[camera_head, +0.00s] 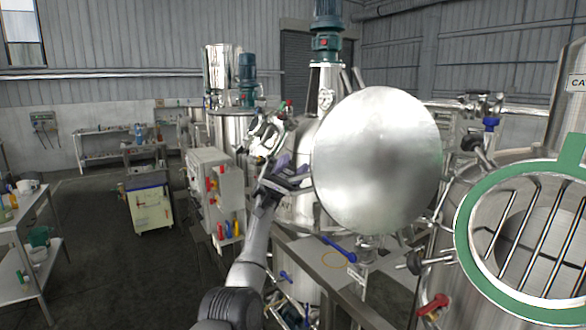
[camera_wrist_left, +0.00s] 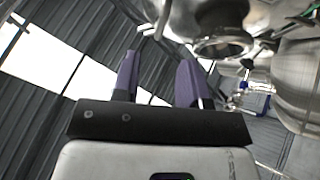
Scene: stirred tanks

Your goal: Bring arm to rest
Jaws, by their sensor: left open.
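My left arm (camera_head: 245,265) reaches up from the bottom of the head view. Its gripper (camera_head: 278,168) is in front of the steel tank, left of a large round steel lid (camera_head: 378,160). In the left wrist view the two purple fingers (camera_wrist_left: 158,70) stand apart with nothing between them. Steel pipework (camera_wrist_left: 222,40) is beyond the fingers, at the upper right. Whether the gripper touches the tank fittings cannot be told. My right gripper is in neither view.
An open tank hatch with a green ring (camera_head: 468,235) and bars is at the right. A grey control cabinet (camera_head: 212,190) stands left of my arm. A yellowish cart (camera_head: 150,208) and a side table (camera_head: 22,230) are farther left. The dark floor (camera_head: 100,280) between is clear.

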